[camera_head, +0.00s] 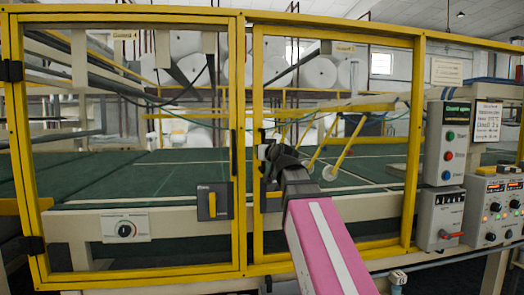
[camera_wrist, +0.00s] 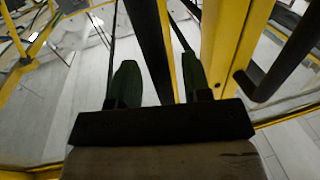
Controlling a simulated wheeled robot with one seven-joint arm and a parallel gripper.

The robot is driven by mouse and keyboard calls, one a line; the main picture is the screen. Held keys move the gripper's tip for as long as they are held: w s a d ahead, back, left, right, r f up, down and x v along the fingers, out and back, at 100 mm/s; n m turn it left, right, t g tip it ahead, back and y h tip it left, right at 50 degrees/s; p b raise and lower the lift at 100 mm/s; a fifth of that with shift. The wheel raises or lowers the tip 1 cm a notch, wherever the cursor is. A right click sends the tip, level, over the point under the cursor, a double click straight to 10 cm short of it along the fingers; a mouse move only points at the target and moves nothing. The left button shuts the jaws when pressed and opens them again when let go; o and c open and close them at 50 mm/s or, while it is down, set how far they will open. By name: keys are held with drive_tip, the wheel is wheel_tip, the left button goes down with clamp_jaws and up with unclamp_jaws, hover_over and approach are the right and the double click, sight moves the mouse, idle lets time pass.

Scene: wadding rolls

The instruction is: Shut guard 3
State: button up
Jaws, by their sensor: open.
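Two yellow-framed guards with clear openings stand side by side in the head view. The left guard (camera_head: 120,278) has a label at its top, too small to read surely. The right guard (camera_head: 412,150) also has a small label (camera_head: 345,48) that I cannot read surely. My gripper (camera_head: 268,150) is at the upright posts between the two guards, beside a dark handle. In the wrist view my gripper (camera_wrist: 160,88) is open, with a black bar handle (camera_wrist: 150,40) between its fingers. A second black handle (camera_wrist: 285,60) is at the right, past a yellow post (camera_wrist: 232,40).
A control box (camera_head: 447,140) with green, red and blue buttons has a display that seems to read "Guard open". Another panel (camera_head: 495,210) stands at the right. A latch box (camera_head: 214,201) and a dial plate (camera_head: 126,228) are low on the left. White rolls (camera_head: 320,73) are behind.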

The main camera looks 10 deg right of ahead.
drive_tip(key=v, duration=0.8)
drive_tip(key=shift+s, duration=0.25)
